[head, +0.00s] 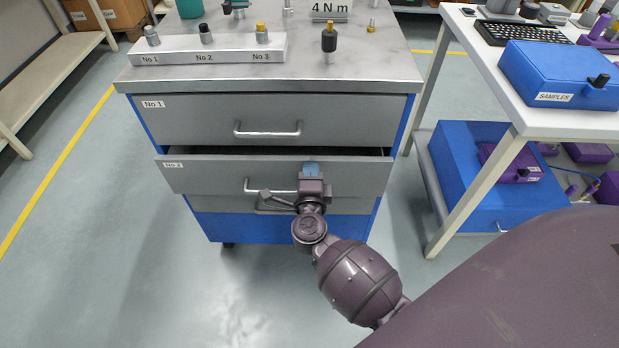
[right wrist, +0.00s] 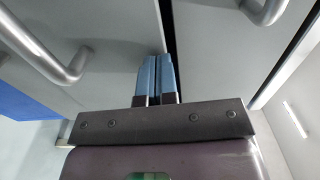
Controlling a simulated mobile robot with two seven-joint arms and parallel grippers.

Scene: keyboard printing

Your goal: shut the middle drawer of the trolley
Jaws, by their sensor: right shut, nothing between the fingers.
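The trolley (head: 385,75) has grey drawer fronts on a blue body. Its middle drawer (head: 215,178), labelled No 2, stands partly open, with a dark gap above its front. Its bar handle (head: 262,186) is partly hidden by my right gripper (head: 311,168). That gripper is shut and empty, with its blue fingertips at the drawer front, right of the handle's left end. In the right wrist view, the closed fingers (right wrist: 156,78) point at the middle drawer's front (right wrist: 110,45), beside the dark gap; contact is unclear. My left gripper is not in view.
The top drawer (head: 200,118), labelled No 1, looks shut. A lower drawer is mostly hidden. The trolley top carries a numbered block (head: 210,50) and small tools. At right stands a white table (head: 560,122) with a blue samples box (head: 560,75). The floor at left is clear.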

